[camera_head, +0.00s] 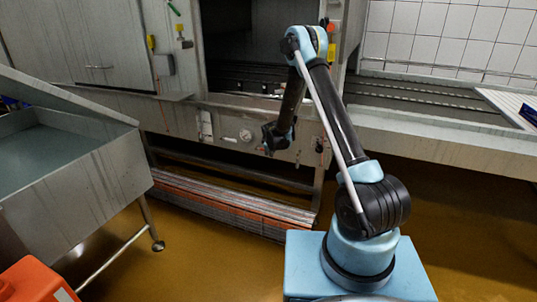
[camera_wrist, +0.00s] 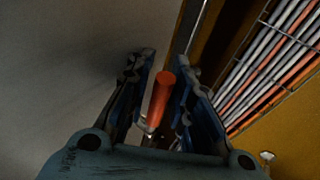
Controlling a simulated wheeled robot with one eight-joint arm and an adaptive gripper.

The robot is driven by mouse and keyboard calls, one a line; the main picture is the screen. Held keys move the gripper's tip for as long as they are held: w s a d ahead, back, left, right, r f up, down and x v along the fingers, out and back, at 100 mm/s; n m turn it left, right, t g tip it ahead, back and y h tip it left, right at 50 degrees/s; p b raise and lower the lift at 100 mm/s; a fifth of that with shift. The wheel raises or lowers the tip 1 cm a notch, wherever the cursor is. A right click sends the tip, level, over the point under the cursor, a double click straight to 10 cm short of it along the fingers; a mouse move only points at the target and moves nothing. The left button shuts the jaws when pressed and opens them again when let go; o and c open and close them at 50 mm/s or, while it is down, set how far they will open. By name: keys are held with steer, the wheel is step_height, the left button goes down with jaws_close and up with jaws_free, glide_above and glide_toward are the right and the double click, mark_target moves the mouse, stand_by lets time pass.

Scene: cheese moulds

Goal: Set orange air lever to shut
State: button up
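The orange air lever (camera_wrist: 160,98) shows in the wrist view as a short orange rod with a round end. It lies between the two dark blue fingers of my gripper (camera_wrist: 163,70). The fingers stand apart, with a visible gap on each side of the lever, so my gripper is open around it. A small metal fitting shows at the lever's lower end. In the head view my gripper (camera_head: 268,146) is low at the front panel of the grey machine (camera_head: 222,118). The lever cannot be made out there; my gripper and arm seem to cover it.
Stacked grey and orange bars (camera_head: 225,205) lie below the machine. A steel basin (camera_head: 75,170) stands at left. Brown floor is free in front.

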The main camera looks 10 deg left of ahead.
steer(key=shift+s+a, duration=0.1)
steer(key=shift+s+r, duration=0.2)
steer(key=v, duration=1.1)
steer(key=shift+r, duration=0.1)
